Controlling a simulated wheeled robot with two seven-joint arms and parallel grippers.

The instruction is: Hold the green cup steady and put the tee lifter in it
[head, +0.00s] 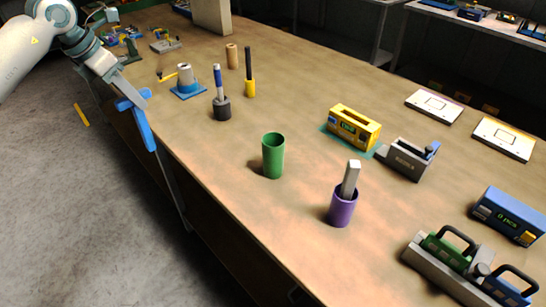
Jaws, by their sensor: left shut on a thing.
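The green cup (273,158) stands upright near the front edge in the middle of the bench, its mouth open upward. Nothing sticks out of it; its bottom inside is hidden. My left gripper (126,92) is at the upper left, off the bench's left edge and well away from the cup. It is shut on the blue tee lifter (145,128), which has a short crossbar at the gripper and a longer bar hanging down, slightly tilted. The fingertips are small and partly hidden by the lifter. My right gripper is not in view, and nothing is holding the cup.
A purple cup (342,211) with a pale bar stands right of the green cup. A dark holder (221,110) with a blue-handled tool stands behind it. A yellow device (353,128) and a grey block device (407,160) lie farther right. Bench around the green cup is clear.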

